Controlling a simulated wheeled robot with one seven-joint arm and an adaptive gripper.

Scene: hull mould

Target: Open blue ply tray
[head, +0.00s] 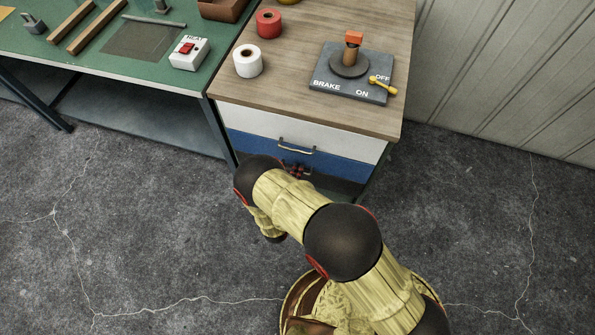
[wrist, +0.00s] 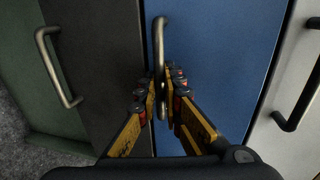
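The blue ply tray (head: 345,168) is the blue front below a white drawer in the wooden-topped cabinet. It looks flush with the cabinet in the head view. In the wrist view the blue front (wrist: 222,60) fills the middle, and its metal bar handle (wrist: 159,38) runs upright in the picture. My gripper (wrist: 164,82) has its fingers close together on either side of this handle, and they look shut on it. In the head view my gripper (head: 295,171) is at the blue front, partly hidden by my arm.
The white drawer (head: 250,119) above has its own handle (head: 297,148). In the wrist view a dark front (wrist: 95,50) and a green one (wrist: 50,85) lie on the left. A brake lever plate (head: 352,75) and tape rolls stand on the cabinet. Cracked floor is clear around it.

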